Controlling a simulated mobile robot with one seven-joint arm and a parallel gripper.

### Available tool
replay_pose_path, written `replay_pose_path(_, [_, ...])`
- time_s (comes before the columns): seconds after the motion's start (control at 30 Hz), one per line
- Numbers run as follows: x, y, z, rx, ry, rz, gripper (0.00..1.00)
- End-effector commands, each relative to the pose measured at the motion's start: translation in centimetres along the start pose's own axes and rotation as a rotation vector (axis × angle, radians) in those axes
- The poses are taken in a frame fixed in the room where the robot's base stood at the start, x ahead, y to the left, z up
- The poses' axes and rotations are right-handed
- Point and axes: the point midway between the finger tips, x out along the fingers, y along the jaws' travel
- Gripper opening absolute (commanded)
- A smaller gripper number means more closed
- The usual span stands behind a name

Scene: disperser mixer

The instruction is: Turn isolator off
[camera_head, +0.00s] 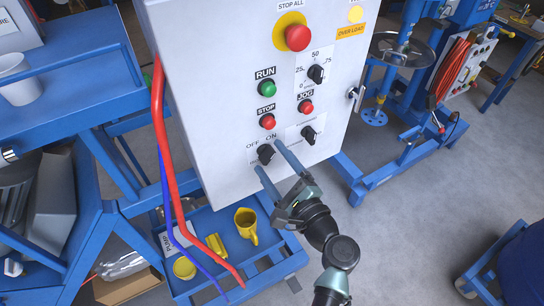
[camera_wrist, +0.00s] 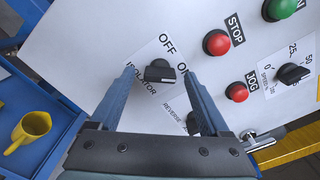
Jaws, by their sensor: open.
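The isolator switch is a black rotary knob (camera_head: 265,153) low on the front of the white control panel (camera_head: 222,75), with OFF and ON printed above it. The isolator knob also shows in the wrist view (camera_wrist: 160,73), beside the OFF, ON and ISOLATOR lettering. Its bar seems to lie toward ON there, but its exact angle is hard to tell. My gripper (camera_head: 268,156) is open in front of the panel, its two blue-grey fingers apart. In the wrist view my gripper (camera_wrist: 160,76) has one finger on each side of the knob. I cannot tell whether either finger touches it.
A forward/reverse knob (camera_head: 308,134) sits close to the right finger. Red STOP (camera_head: 267,121) and JOG (camera_head: 305,107) buttons are above. Red and blue cables (camera_head: 160,120) hang at the panel's left. A yellow jug (camera_head: 246,224) stands on the blue shelf below.

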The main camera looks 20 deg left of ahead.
Motion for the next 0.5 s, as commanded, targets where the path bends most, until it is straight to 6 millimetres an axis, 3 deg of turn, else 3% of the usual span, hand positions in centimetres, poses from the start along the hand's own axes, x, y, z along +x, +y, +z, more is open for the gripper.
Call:
replay_pose_path(0.33, [0.51,0.04,0.01,0.0,0.0,0.0,0.8])
replay_pose_path(0.5, [0.49,0.03,0.01,0.0,0.0,0.0,0.51])
